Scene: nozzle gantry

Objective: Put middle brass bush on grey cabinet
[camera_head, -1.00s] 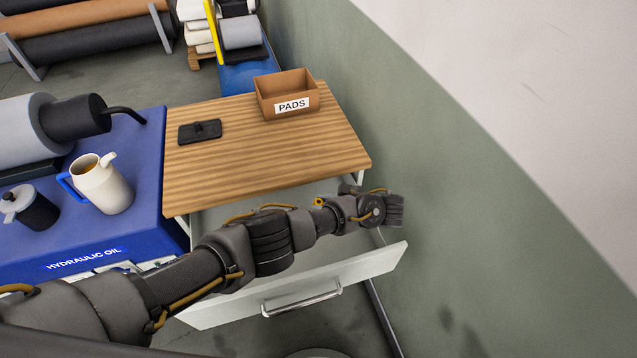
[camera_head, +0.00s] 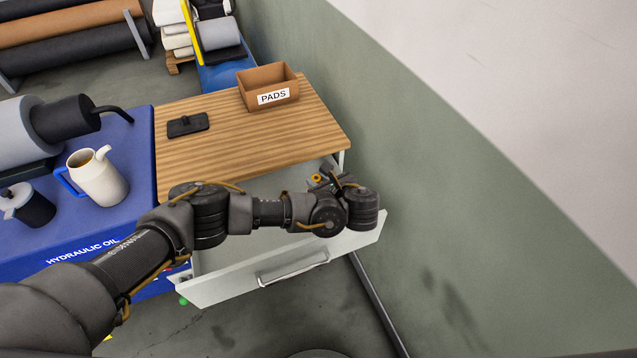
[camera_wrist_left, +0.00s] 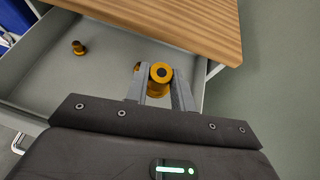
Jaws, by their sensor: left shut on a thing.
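My left gripper (camera_wrist_left: 160,92) is shut on a brass bush (camera_wrist_left: 159,74), which sits upright between the two fingers in the left wrist view. In the head view the left gripper (camera_head: 324,180) is partly hidden by my wrist, and the held bush shows as a small yellow piece (camera_head: 316,177). Gripper and bush are over the open pale grey drawer (camera_head: 220,277). Another brass bush (camera_wrist_left: 78,47) stands on the drawer floor, to the left in the wrist view. A small bit of brass shows behind the left finger; I cannot tell whether it is another bush. My right gripper is out of view.
The wooden top (camera_head: 240,150) above the drawer carries a PADS box (camera_head: 268,93) and a black flat object (camera_head: 187,125). A blue HYDRAULIC OIL unit (camera_head: 135,165) with a white jug (camera_head: 100,178) stands left. A green-grey wall (camera_head: 420,160) closes the right side.

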